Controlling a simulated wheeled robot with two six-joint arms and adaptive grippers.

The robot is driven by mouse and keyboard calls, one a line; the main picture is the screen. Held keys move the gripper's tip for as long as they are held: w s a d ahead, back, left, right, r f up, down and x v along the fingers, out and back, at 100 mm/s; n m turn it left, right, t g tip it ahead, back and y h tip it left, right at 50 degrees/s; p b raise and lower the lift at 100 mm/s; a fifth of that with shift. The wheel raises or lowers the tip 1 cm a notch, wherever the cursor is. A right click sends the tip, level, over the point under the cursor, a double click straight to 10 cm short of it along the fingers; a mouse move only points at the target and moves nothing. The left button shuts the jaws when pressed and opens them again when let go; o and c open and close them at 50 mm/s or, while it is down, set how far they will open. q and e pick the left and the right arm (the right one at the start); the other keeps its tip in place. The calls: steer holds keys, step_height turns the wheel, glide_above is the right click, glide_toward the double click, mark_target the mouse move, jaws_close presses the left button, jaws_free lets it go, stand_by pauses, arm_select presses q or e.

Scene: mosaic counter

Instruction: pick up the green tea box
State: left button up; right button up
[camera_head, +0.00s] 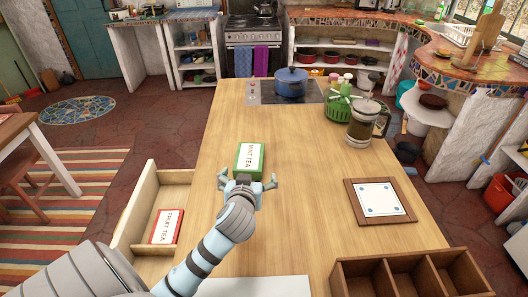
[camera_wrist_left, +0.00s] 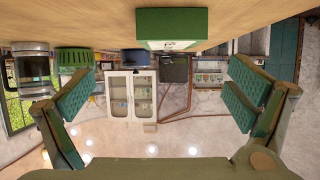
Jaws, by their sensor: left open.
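The green tea box (camera_head: 249,158), with a white label reading MINT TEA, lies on the wooden counter (camera_head: 300,190). My left gripper (camera_head: 247,181) is open, just on the near side of the box, with its fingers spread wider than the box. In the left wrist view, which appears upside down, the green box (camera_wrist_left: 172,24) is ahead at the top centre. The two green-padded fingers of the left gripper (camera_wrist_left: 160,92) are wide apart with nothing between them. My right gripper is not in view.
A red fruit tea box (camera_head: 166,226) lies in an open wooden drawer (camera_head: 135,222) at the left. A French press (camera_head: 365,122), a green basket (camera_head: 340,109) and a blue pot (camera_head: 290,84) stand farther back. A framed tile (camera_head: 380,200) and a divided wooden box (camera_head: 410,272) are at right.

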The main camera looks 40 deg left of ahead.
mark_target(248, 162)
arm_select(q)
steer(key=w+a, duration=0.1)
steer(key=a+f, duration=0.1)
steer(key=w+a+b, duration=0.1)
steer(key=a, duration=0.1)
steer(key=shift+w+a+f, duration=0.1)
steer(key=shift+w+f, duration=0.25)
steer(key=shift+f, duration=0.05)
steer(key=x, duration=0.4)
steer(key=b+x, duration=0.1)
steer(key=x, duration=0.1)
steer(key=shift+w+f, duration=0.2)
steer(key=shift+w, duration=0.2)
steer(key=shift+w+a+f, duration=0.1)
steer(key=shift+w, duration=0.05)
steer(key=shift+s, duration=0.2)
steer(key=c, duration=1.3)
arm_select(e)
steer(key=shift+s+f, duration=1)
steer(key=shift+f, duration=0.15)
